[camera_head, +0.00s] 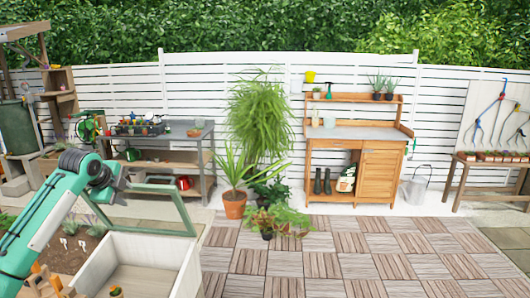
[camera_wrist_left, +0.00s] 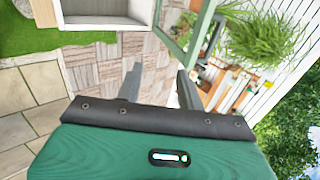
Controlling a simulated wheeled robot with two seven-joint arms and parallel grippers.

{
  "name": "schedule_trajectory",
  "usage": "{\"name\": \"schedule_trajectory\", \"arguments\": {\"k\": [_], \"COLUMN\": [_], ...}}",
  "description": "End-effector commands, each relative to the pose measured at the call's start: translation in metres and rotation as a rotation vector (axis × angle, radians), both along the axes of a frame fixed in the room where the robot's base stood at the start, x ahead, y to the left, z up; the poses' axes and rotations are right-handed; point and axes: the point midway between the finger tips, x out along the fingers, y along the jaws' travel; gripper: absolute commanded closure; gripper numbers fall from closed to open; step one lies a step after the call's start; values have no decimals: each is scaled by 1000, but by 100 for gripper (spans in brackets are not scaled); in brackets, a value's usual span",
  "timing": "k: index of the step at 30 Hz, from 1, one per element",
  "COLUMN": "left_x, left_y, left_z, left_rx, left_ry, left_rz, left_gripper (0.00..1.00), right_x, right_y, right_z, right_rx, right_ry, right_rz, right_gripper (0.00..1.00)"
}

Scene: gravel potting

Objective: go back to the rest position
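My left arm (camera_head: 42,228) reaches in from the left edge in the head view, teal and white with a dark wrist joint. My left gripper (camera_head: 110,183) is at its end, in the air near the open green-framed lid of the cold frame; its fingers are hard to make out there. In the left wrist view the gripper (camera_wrist_left: 160,78) shows two grey fingers spread apart with nothing between them, and paving tiles behind. My right arm and gripper are in neither view.
The white-walled cold frame (camera_head: 183,275) stands close at lower left, its green lid (camera_head: 172,190) raised. A potted plant (camera_head: 235,205), a wooden potting bench (camera_head: 379,174), a metal bucket (camera_head: 415,188) and a grey workbench (camera_head: 205,165) stand at the back. The tiled floor (camera_head: 340,262) at right is clear.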

Motion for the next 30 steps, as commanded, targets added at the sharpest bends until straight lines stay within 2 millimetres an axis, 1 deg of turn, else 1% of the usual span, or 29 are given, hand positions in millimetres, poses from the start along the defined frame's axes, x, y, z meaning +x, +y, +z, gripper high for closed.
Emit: {"name": "schedule_trajectory", "arguments": {"k": [1, 4, 11, 14, 16, 17, 18, 20, 21, 23, 24, 26, 27, 29, 30], "left_x": [-2, -5, -21, -32, -44, -50, -60, -76, -87, -105, -117, -136, -150, -170, -184], "left_y": [-6, -16, -46, -63, -78, -84, -94, -109, -118, -131, -139, -150, -158, -167, -173], "left_z": [-9, -26, -72, -100, -123, -134, -150, -173, -188, -208, -221, -239, -250, -266, -275], "left_rx": [-4, -14, -48, -68, -90, -100, -117, -144, -164, -192, -212, -243, -264, -296, -318], "left_ry": [8, 22, 62, 86, 107, 116, 131, 151, 163, 183, 194, 214, 227, 244, 256], "left_rz": [1, 7, 35, 52, 70, 79, 94, 120, 139, 169, 191, 228, 253, 294, 322], "left_gripper": [62, 62, 62, 62, 62, 62, 62, 62, 62, 62, 62, 62, 62, 62, 62], "right_x": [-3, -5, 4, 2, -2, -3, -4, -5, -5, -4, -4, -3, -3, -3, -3], "right_y": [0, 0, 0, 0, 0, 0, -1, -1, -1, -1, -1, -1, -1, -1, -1], "right_z": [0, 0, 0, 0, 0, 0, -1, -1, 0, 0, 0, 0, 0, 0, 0], "right_rx": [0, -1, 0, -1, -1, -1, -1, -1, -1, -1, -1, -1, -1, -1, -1], "right_ry": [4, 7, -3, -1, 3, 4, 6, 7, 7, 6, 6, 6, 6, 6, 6], "right_rz": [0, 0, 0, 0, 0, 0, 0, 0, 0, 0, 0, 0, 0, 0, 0], "right_gripper": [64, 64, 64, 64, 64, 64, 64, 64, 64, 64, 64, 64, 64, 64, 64]}}
